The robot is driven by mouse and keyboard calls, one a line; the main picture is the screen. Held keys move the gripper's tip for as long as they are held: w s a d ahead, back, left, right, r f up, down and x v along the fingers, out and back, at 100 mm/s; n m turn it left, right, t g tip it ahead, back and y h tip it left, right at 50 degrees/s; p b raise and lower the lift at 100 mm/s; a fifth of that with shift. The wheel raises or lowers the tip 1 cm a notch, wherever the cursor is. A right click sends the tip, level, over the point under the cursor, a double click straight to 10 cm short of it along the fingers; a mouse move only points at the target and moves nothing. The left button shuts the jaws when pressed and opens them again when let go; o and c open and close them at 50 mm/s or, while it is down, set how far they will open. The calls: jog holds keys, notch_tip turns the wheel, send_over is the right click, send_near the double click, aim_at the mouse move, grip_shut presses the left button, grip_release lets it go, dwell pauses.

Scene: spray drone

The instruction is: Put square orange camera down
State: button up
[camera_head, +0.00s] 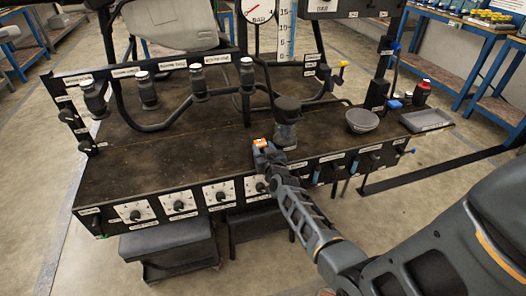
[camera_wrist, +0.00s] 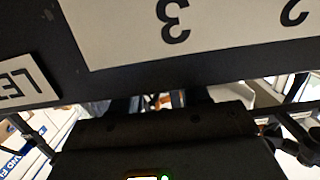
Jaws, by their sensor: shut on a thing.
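The square orange camera (camera_head: 261,143) is small and orange with a pale patch, seen at the tip of my arm above the front part of the dark bench. My gripper (camera_head: 262,148) is shut on it. The fingers hide much of the camera, and I cannot tell whether it touches the bench top. In the wrist view, a bit of orange shows between dark parts near the middle, too small to make out clearly.
The bench top (camera_head: 150,170) is clear to the left of my gripper. A dark jar (camera_head: 286,125) stands close behind on the right. A grey bowl (camera_head: 361,121) and a grey tray (camera_head: 427,120) sit farther right. Labelled dials (camera_head: 180,205) line the front panel.

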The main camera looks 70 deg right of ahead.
jog(key=shift+f, duration=0.1)
jog(key=shift+f, duration=0.15)
jog(key=o, duration=1.1)
